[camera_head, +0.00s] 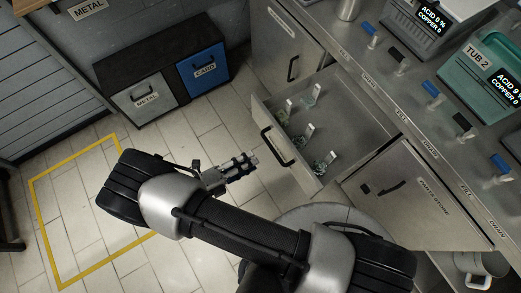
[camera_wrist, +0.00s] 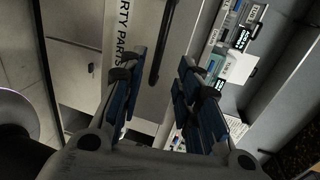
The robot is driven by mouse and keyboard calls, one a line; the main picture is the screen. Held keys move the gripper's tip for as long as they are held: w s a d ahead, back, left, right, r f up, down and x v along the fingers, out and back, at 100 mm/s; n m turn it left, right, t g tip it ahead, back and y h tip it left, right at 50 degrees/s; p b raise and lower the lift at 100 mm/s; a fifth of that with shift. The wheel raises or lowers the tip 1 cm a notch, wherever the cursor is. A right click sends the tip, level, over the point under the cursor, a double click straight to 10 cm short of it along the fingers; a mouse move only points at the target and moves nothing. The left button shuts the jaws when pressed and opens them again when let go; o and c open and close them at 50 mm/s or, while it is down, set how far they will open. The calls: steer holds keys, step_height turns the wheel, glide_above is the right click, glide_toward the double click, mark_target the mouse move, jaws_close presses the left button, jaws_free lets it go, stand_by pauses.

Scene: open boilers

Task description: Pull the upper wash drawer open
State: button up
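A grey metal drawer (camera_head: 350,105) stands pulled out of the counter, with a black bar handle (camera_head: 277,147) on its front. Several small parts with white tags lie inside it. My gripper (camera_head: 248,163) is left of this handle and apart from it. In the wrist view my gripper (camera_wrist: 157,78) has its two blue fingers spread with nothing between them. A black handle (camera_wrist: 162,40) shows beyond the fingertips, beside a label (camera_wrist: 121,35) ending in "RTY PARTS". I cannot read any label saying wash, so which drawer is the upper wash drawer is unclear.
A closed front with a black handle (camera_head: 293,68) is behind the open drawer, and another labelled front (camera_head: 405,195) is nearer me. Metal (camera_head: 147,97) and card (camera_head: 204,72) bins stand at the back. A teal tub (camera_head: 480,70) sits on the counter. The tiled floor at left is clear.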

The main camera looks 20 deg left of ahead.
steer(key=shift+v, duration=1.65)
steer(key=w+d+r+m+g+y, duration=0.1)
steer(key=w+d+r+m+g, duration=0.3)
steer(key=r+m, duration=0.35)
steer(key=w+d+r+m+g, duration=0.3)
steer(key=d+r+m+g, duration=0.1)
steer(key=r+m, duration=0.35)
steer(key=w+d+r+m+g+y, duration=0.1)
steer(key=w+d+r+m+g, duration=0.35)
steer(key=r+m, duration=0.3)
steer(key=s+d+r+m+t+y, duration=0.2)
steer(key=d+r+m, duration=0.5)
steer(key=m, duration=0.5)
steer(key=s+d+r+m+t+y, duration=0.3)
steer(key=s+d+r+m+y, duration=0.2)
steer(key=d+m, duration=0.5)
step_height(320, 180, up, 3)
steer(key=shift+s+f+m+y, duration=0.2)
steer(key=shift+s+m+y, duration=0.1)
steer(key=shift+s+m, duration=0.65)
